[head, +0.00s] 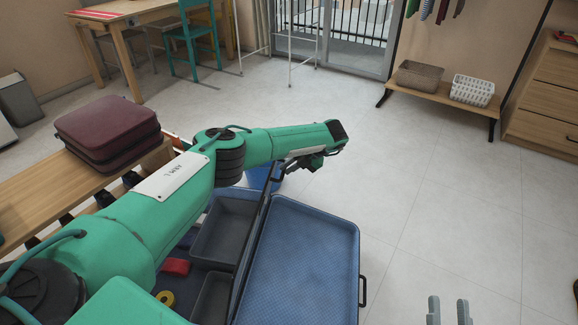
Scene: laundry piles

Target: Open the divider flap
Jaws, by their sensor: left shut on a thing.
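A blue suitcase lies open on the floor. Its left half (222,238) has grey compartments, partly hidden by my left arm. Its right half is covered by a flat, textured blue panel (302,262), which looks like the divider flap, though I cannot be sure. My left gripper (302,163) is at the suitcase's far end, near the panel's far left corner. It is shut on what seems to be the flap's edge; the contact is not clear. My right gripper (448,311) shows only its two grey fingertips at the bottom edge, apart and empty, right of the suitcase.
A red item (176,266) and a yellow ring (165,298) lie in the left half. A maroon case (108,132) rests on a wooden bench (32,205) at left. A low rack with two baskets stands at the back right. The tiled floor to the right is clear.

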